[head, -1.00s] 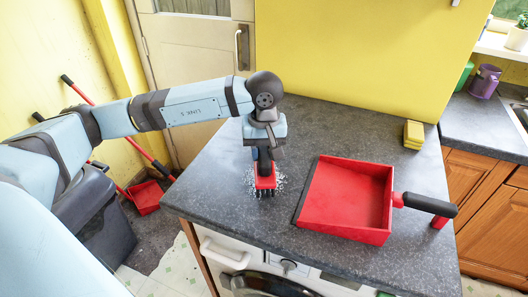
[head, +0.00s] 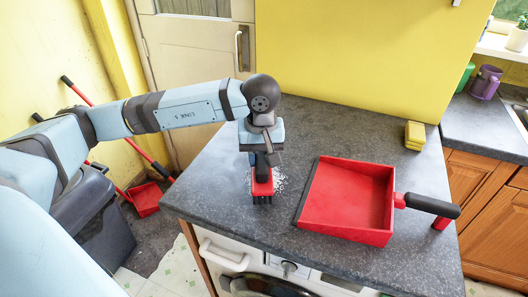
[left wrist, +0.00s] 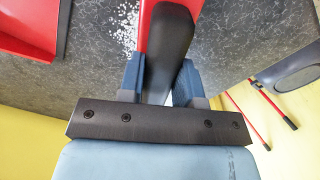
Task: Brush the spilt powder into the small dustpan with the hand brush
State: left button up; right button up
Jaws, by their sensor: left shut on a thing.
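My left gripper (head: 263,158) points down over the grey worktop, shut on the black handle of the hand brush (head: 262,188). The brush has a red head with dark bristles, which are at the worktop. In the left wrist view the brush handle (left wrist: 170,42) lies between the fingers. White spilt powder (head: 280,184) lies around the brush head, partly hidden by it; it also shows in the left wrist view (left wrist: 125,28). The red dustpan (head: 345,195) lies flat to the right of the powder, a short gap away, its black handle pointing right. My right gripper is out of view.
A yellow sponge (head: 414,136) lies at the back right of the worktop (head: 330,120). A yellow wall stands behind it. A dark bin (head: 100,225) and red long-handled tools stand on the floor at left. The worktop behind the brush is clear.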

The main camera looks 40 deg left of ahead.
aim_at(253, 181)
pick_arm(q)
jog(key=s, duration=0.2)
jog(key=s+d+b, duration=0.1)
jog(key=s, duration=0.3)
jog(key=shift+s+d, duration=0.3)
jog(key=shift+s, duration=0.05)
jog(key=shift+s+d+b, duration=0.2)
jog(key=shift+s+b, duration=0.2)
jog(key=shift+s, duration=0.65)
jog(key=shift+f, duration=0.1)
jog(key=shift+f+b, duration=1.05)
jog(key=shift+b, duration=0.3)
dwell(0.4)
jog(key=shift+w+a+f+b, duration=0.15)
jog(key=shift+w+b, duration=0.15)
jog(key=shift+w, duration=0.4)
jog(key=shift+w+a+r+b, duration=0.15)
jog(key=shift+w+b, duration=0.15)
jog(key=shift+w, duration=0.4)
jog(key=shift+w+a+f+b, duration=0.15)
jog(key=shift+w+b, duration=0.15)
jog(key=shift+w, duration=0.4)
jog(key=shift+w+a, duration=0.15)
jog(key=shift+w, duration=0.45)
